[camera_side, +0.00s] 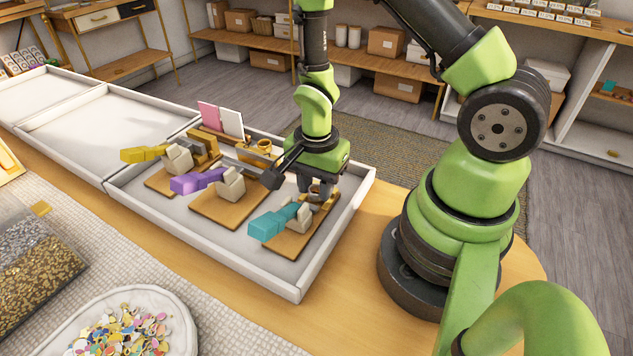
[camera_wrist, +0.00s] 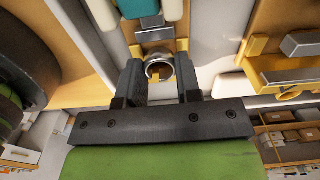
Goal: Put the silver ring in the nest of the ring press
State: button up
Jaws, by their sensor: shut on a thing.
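The silver ring (camera_wrist: 160,67) is between the two fingers of my gripper (camera_wrist: 160,82) in the wrist view, with its round opening facing the camera. My gripper (camera_side: 318,190) is shut on it, low over the far end of the press with the teal handle (camera_side: 272,223), at the right of the tray. In the wrist view the teal handle (camera_wrist: 140,8) and brass-coloured parts (camera_wrist: 182,45) of this press lie just beyond the ring. I cannot tell whether the ring touches the nest; the fingers and ring hide it.
A purple-handled press (camera_side: 200,181) and a yellow-handled press (camera_side: 145,154) stand to the left in the white-walled tray (camera_side: 282,285). Pink and white cards (camera_side: 222,120) stand behind them. A bowl of coloured charms (camera_side: 125,330) is at the front left.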

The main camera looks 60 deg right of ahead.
jog(key=shift+f, duration=0.15)
jog(key=o, duration=0.9)
jog(key=shift+w, duration=0.1)
jog(key=shift+c, duration=0.2)
jog(key=shift+c, duration=0.2)
jog(key=shift+o, duration=0.2)
notch_tip(320, 180, up, 10)
jog(key=shift+s, duration=0.2)
jog(key=s+a+r+n+t+y, duration=0.1)
jog(key=s+a+r+n+t, duration=0.2)
jog(key=r+n, duration=0.3)
jog(key=s+a+r+n+t+y, duration=0.1)
jog(key=s+a+r+n+t, duration=0.1)
jog(key=s+r+n+t, duration=0.2)
notch_tip(320, 180, up, 8)
jog(key=s+n, duration=0.1)
jog(key=n, duration=0.2)
jog(key=shift+a+r+n, duration=0.15)
jog(key=shift+a+n, duration=0.15)
jog(key=shift+a, duration=0.1)
